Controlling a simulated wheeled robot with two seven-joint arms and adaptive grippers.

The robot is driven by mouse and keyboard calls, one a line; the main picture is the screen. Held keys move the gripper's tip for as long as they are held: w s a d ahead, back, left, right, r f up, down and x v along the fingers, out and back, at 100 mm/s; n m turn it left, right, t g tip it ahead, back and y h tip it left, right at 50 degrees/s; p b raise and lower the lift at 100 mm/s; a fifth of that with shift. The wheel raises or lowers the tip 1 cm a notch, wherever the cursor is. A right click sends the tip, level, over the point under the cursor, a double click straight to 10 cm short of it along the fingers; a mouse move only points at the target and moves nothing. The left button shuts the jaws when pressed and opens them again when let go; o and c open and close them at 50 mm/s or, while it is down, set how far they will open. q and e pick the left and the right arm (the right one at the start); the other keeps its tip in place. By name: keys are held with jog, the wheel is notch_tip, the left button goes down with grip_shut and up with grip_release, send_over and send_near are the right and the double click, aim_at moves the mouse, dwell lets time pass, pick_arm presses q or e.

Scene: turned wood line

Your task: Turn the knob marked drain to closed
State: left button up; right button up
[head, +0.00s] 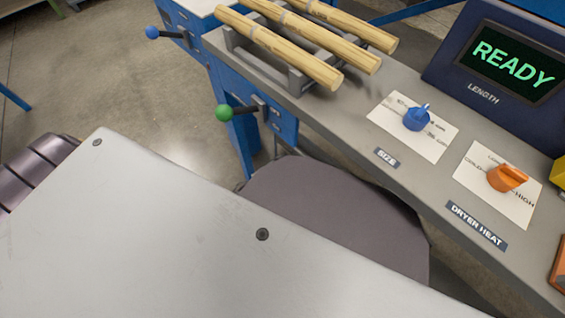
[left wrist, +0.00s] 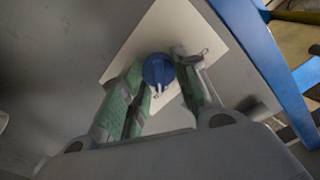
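In the left wrist view a round blue knob (left wrist: 158,70) with a pale pointer ridge sits on a whitish plate (left wrist: 187,22). No lettering on that plate is readable, so I cannot tell its mark or setting. My left gripper (left wrist: 158,62) has its green-padded fingers apart, one on each side of the knob. I cannot tell whether they touch it. The head view shows neither gripper, and no knob marked drain is legible there. My right gripper is in neither view.
The grey bench (head: 335,117) carries a blue knob (head: 417,119) labelled SIZE, an orange knob (head: 507,178) labelled DRYER HEAT, a display (head: 512,62) reading READY, and wooden rods (head: 300,55) on a rack. Green (head: 224,113) and blue (head: 152,32) ball handles stick out from the bench side.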

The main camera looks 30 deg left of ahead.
pick_arm(q)
jog(key=shift+c, duration=1.1)
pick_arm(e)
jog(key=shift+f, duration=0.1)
